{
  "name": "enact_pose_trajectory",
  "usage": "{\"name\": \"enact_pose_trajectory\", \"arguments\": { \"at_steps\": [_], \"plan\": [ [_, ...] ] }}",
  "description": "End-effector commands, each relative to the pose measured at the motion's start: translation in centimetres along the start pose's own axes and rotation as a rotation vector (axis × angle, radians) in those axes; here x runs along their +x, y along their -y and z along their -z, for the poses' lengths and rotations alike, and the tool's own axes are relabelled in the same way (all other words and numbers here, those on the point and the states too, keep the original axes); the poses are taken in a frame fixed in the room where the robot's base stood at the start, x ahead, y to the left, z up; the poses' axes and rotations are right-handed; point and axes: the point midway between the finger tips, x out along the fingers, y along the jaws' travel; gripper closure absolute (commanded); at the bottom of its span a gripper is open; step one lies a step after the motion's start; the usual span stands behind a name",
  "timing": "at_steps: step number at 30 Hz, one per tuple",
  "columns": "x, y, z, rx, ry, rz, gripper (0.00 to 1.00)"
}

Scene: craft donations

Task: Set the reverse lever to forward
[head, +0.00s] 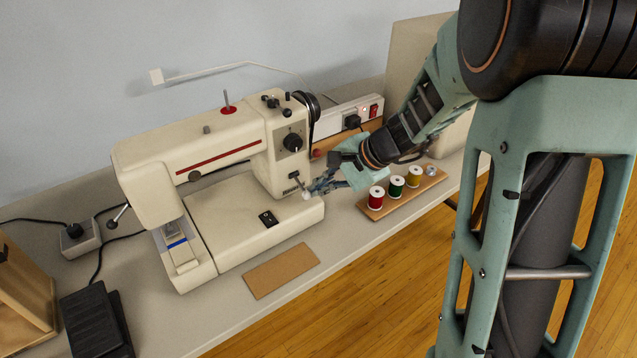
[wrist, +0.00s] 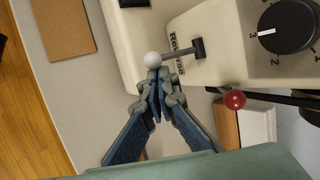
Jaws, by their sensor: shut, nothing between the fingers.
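The cream sewing machine (head: 220,155) stands on the table. Its reverse lever (wrist: 182,50) is a short grey rod coming from a dark slot beside the "REVERSE" label, with a white ball tip (wrist: 152,59). The lever's ball also shows low on the machine's right column in the head view (head: 306,195). My gripper (wrist: 157,75) is shut and empty, with its fingertips right at the white ball, touching it or very nearly so. In the head view my gripper (head: 318,187) is at the right of the column. The lever's exact setting is hard to tell.
A wooden rack with red, green and yellow thread spools (head: 397,182) stands close to the right of my gripper. A numbered dial (wrist: 287,27) and a red ball (wrist: 235,99) are near the lever. A brown board (head: 281,270) lies in front. A black pedal (head: 96,318) is at lower left.

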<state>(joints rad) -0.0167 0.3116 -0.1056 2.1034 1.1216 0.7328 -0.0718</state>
Motion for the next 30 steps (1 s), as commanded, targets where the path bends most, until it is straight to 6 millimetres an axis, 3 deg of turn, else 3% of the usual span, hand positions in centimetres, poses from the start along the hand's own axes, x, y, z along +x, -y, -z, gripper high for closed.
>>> {"name": "enact_pose_trajectory", "arguments": {
  "at_steps": [14, 30],
  "plan": [
    [-1.0, 0.8, -0.5, 0.026, 0.004, -0.098, 1.0],
    [-2.1, 1.8, -0.8, 0.091, 0.004, -0.334, 1.0]
  ]
}}
